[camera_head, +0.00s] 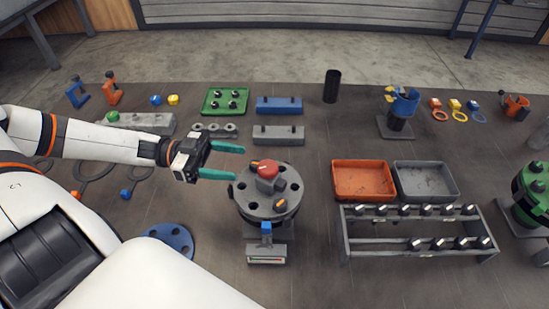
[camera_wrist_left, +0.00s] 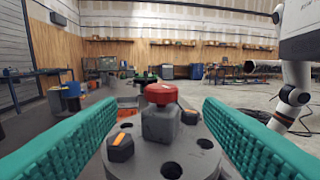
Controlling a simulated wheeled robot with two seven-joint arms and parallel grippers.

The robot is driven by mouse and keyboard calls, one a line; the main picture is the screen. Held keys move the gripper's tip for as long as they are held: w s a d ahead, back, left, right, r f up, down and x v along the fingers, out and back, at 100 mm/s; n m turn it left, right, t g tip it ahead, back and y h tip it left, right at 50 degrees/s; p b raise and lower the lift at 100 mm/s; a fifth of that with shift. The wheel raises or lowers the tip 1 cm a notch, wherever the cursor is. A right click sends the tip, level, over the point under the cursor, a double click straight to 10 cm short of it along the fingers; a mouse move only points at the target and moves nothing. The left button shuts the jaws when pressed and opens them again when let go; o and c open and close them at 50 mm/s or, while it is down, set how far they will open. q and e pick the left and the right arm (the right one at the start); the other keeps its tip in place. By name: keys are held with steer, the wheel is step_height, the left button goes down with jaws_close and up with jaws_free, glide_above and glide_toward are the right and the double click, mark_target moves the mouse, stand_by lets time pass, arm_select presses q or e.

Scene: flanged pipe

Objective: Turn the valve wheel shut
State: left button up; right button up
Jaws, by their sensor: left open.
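A grey round flange (camera_head: 262,208) with several holes stands at the centre of the head view. On it is a grey block with a red round knob (camera_head: 267,168) on top, the part most like a valve wheel. The knob also shows in the left wrist view (camera_wrist_left: 161,94), upright above the flange (camera_wrist_left: 190,160). My left gripper (camera_head: 238,163) comes in from the left, its teal fingers open and empty. The fingertips stop just short of the knob. In the wrist view the fingers lie to either side of the knob, apart from it. My right gripper is not in view.
Bolts with orange marks (camera_head: 280,203) sit on the flange beside the block. A blue clamp-like part (camera_head: 266,228) stands at its front. An orange tray (camera_head: 334,192), a grey tray (camera_head: 397,192) and a metal rack (camera_head: 345,238) are to the right. A blue disc (camera_head: 169,235) lies left.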

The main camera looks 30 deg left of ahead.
mark_target(277, 168)
arm_select(q)
steer(key=p+x, duration=0.1)
steer(key=x, duration=0.8)
steer(key=shift+d+r, duration=0.2)
steer(key=shift+w+d+f, duration=0.1)
steer(key=shift+w+d, duration=0.15)
steer(key=shift+d, duration=0.4)
steer(key=shift+c, duration=0.5)
steer(key=c, duration=0.9)
steer(key=shift+o, duration=0.2)
